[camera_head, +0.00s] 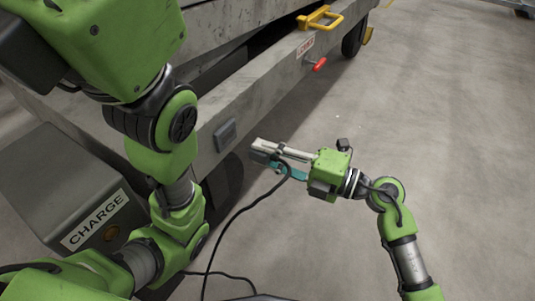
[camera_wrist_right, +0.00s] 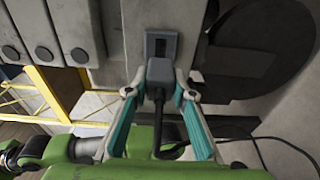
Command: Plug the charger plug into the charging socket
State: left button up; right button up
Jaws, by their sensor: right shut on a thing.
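The charging socket (camera_head: 224,135) is a grey box on the side of the grey cart. In the right wrist view the socket (camera_wrist_right: 161,43) is a grey plate with a dark opening, straight ahead of the plug. My right gripper (camera_head: 273,156) is shut on the dark charger plug (camera_wrist_right: 160,72). It holds the plug between its teal-lined fingers, with the black cable trailing back. In the head view the plug is apart from the socket, to its right. My left arm is in view at the left, but its gripper is not.
A grey box marked CHARGE (camera_head: 95,220) stands at the lower left. The black cable (camera_head: 240,212) hangs in a loop below my right gripper. The floor at the right is clear.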

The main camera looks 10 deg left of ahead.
jog(key=shift+w+b+x, duration=0.15)
jog(key=shift+b+x, duration=0.35)
jog(key=shift+x, duration=0.85)
jog(key=shift+w+b+x, duration=0.15)
jog(key=shift+b+x, duration=0.35)
jog(key=shift+x, duration=0.85)
jog(key=shift+d, duration=0.1)
jog(key=shift+p, duration=0.6)
jog(key=shift+r+p, duration=0.1)
jog(key=shift+p, duration=0.4)
jog(key=shift+p, duration=0.5)
jog(key=shift+w+a, duration=0.2)
jog(key=shift+a, duration=0.35)
